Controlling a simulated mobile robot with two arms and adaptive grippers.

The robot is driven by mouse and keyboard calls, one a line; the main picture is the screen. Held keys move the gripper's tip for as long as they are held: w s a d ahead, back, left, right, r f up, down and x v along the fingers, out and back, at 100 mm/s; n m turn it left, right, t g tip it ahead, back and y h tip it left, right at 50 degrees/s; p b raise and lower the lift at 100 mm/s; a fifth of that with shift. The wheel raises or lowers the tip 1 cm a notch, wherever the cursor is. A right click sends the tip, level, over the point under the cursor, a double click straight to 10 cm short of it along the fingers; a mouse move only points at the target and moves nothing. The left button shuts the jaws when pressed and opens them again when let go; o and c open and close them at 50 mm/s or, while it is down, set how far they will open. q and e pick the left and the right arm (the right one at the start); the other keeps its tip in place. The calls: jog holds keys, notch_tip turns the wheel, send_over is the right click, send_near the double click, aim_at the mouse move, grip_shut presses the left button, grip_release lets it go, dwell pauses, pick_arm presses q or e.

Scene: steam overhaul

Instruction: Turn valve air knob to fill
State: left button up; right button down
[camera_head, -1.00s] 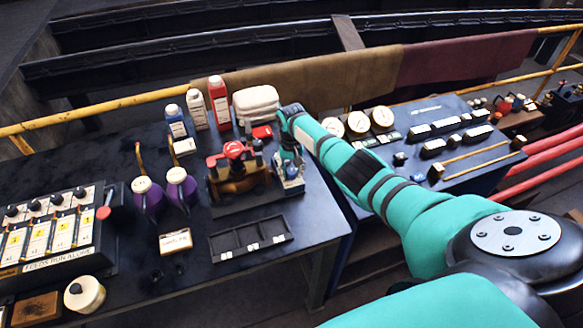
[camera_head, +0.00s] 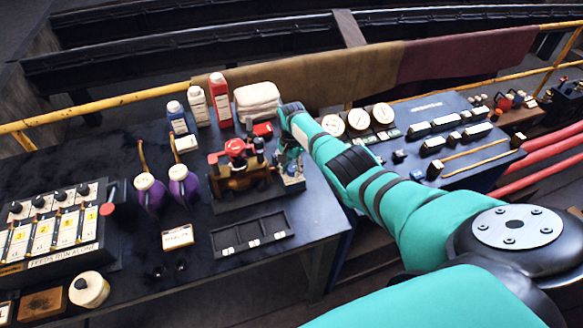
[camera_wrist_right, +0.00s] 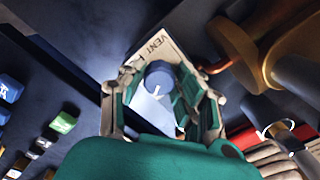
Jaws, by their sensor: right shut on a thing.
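The valve air knob (camera_wrist_right: 159,76) is a round blue knob with a white pointer mark, in the right wrist view. It stands on a pale plate (camera_wrist_right: 148,50) lettered "VENT" and a partly hidden second word. My right gripper (camera_wrist_right: 162,92) is shut on the knob, one finger at each side. The fingers hide part of the plate, so I cannot read the pointer against "FILL". In the head view my right gripper (camera_head: 289,158) is at the right end of the bench, beside the brass valve body with a red top (camera_head: 236,150). My left gripper is out of view.
A gauge panel (camera_head: 440,140) stands to the right. A yellow rail (camera_head: 90,106) runs behind the bench.

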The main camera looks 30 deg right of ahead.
aim_at(292, 169)
jog(key=shift+w+d+r, duration=0.1)
jog(key=shift+w+r, duration=0.05)
jog(key=shift+r, duration=0.05)
jog(key=c, duration=1.2)
grip_release()
jog(key=shift+o, duration=1.3)
jog(key=shift+f, duration=0.1)
notch_tip(292, 169, up, 12)
